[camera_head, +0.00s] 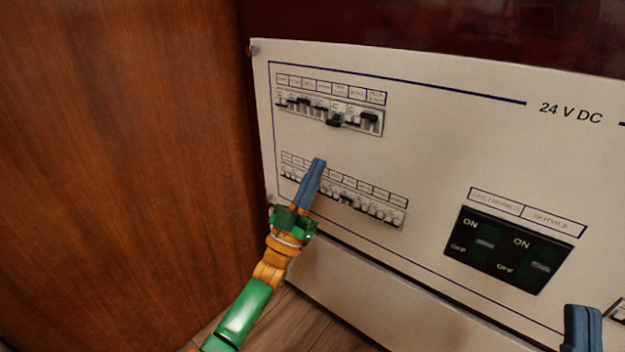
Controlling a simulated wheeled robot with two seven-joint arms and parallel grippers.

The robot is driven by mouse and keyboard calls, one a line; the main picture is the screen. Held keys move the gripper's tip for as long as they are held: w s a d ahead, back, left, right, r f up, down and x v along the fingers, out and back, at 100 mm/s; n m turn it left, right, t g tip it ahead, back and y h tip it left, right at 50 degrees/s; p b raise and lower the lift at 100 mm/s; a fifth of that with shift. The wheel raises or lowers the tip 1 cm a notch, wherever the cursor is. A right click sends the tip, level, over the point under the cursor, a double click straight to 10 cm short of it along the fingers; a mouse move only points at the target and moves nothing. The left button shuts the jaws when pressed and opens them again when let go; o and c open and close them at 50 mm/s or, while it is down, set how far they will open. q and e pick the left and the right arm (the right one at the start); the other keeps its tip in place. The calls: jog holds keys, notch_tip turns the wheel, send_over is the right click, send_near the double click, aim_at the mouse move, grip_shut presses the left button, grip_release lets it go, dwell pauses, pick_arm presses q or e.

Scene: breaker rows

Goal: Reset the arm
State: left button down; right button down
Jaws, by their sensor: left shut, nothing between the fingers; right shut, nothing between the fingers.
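My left gripper (317,165) is shut and empty. Its blue fingers point up in front of the white panel, with the tips over the left part of the lower breaker row (360,200), hiding some breakers. I cannot tell whether the tips touch the panel. My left arm is green and orange and comes in from the bottom left. My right gripper (582,312) shows only as blue fingers at the bottom right edge, shut and empty, in front of the panel's lower right. The upper breaker row (330,111) is clear of both grippers.
The white panel (430,130) is marked "24 V DC". A black switch block (508,249) with two ON/OFF switches sits at its right. A brown wooden wall (120,150) stands close on the left. Wooden floor (310,325) shows below.

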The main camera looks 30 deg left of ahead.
jog(key=shift+s+r+t+y, duration=0.4)
jog(key=shift+s+r+t, duration=0.1)
jog(key=shift+s+r, duration=0.2)
